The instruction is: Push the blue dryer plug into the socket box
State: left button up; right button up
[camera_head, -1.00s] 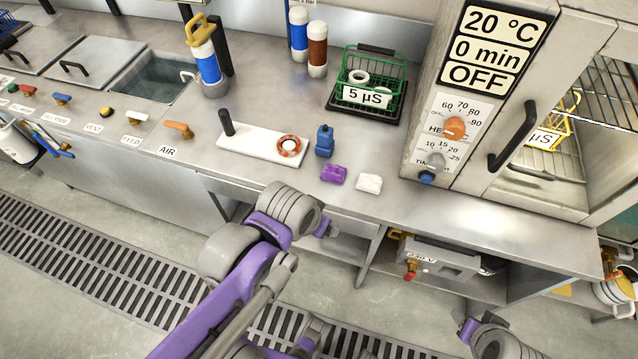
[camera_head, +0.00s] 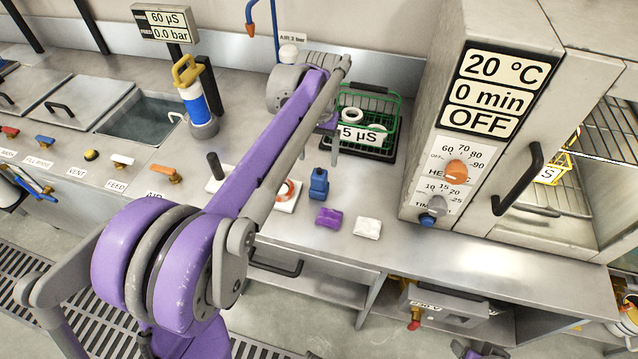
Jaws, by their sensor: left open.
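A small blue piece (camera_head: 319,185), shaped like a plug, stands upright on the steel bench, left of the oven-like dryer (camera_head: 480,130). A grey box (camera_head: 440,303) with a white label is mounted under the bench edge, below the dryer; it looks like the socket box, and its socket face is not clear. My left arm reaches across the bench from the lower left. My left gripper (camera_head: 328,128) is mostly hidden by its wrist, beside the green basket and behind the blue piece, apart from it. It is open. Only a bit of my right arm shows at the bottom edge.
A purple cloth (camera_head: 328,218) and a white cloth (camera_head: 367,228) lie in front of the blue piece. A green wire basket (camera_head: 384,132) stands behind. A white board (camera_head: 287,204) is partly hidden by my arm. The bench front at right is clear.

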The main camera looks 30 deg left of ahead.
aim_at(319, 173)
pick_arm(q)
jog(key=f, duration=0.7)
jog(key=shift+w+f, duration=0.2)
jog(key=shift+f, duration=0.2)
jog(key=shift+c, duration=0.2)
grip_shut()
